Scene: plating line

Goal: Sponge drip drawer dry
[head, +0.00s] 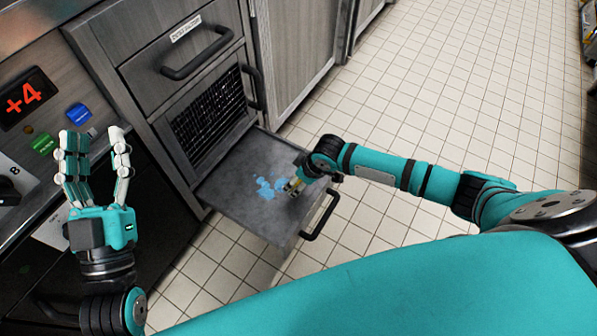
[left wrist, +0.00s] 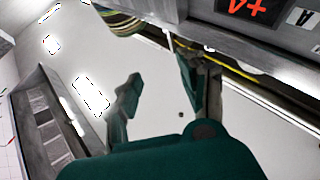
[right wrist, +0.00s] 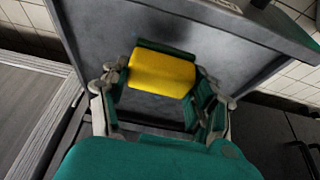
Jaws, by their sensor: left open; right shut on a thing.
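The drip drawer (head: 228,178) is pulled out low from the grey cabinet in the head view. Blue wet patches (head: 265,188) lie on its floor, near the middle and toward the right gripper. My right gripper (head: 293,185) reaches down into the drawer beside the patches. It is shut on a yellow sponge (right wrist: 161,73), clear in the right wrist view and mostly hidden by the gripper in the head view. Whether the sponge touches the floor is unclear. My left gripper (head: 94,152) is open and empty, raised in front of the control panel.
The drawer's black handle (head: 320,216) is at its front edge. Above the drawer are a dark grille (head: 208,118) and a labelled closed drawer (head: 180,62). A panel with a red +4 display (head: 25,97) and green and blue buttons is at left.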

